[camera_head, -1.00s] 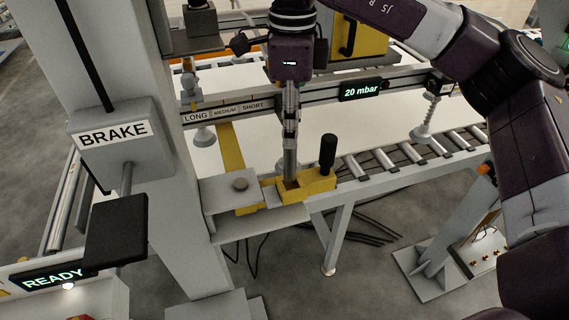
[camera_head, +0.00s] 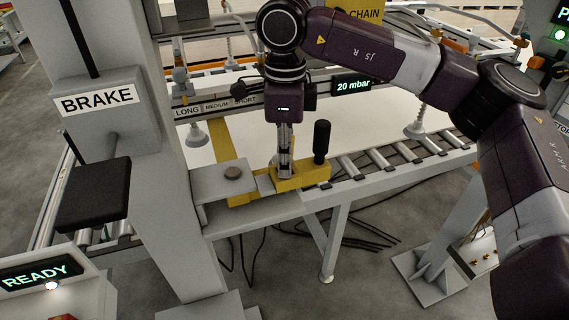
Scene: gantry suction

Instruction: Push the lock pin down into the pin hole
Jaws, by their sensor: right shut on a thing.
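My right gripper (camera_head: 285,168) points straight down, its fingers close together just above the yellow block (camera_head: 304,181) on the near rail. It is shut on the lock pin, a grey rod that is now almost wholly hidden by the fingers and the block. The pin hole is hidden under the fingertips, so I cannot tell how deep the pin sits. My left gripper is not in view.
A black upright handle (camera_head: 321,141) stands close right of the fingers. The BRAKE post (camera_head: 150,140) stands further left, and rollers (camera_head: 379,160) run off to the right.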

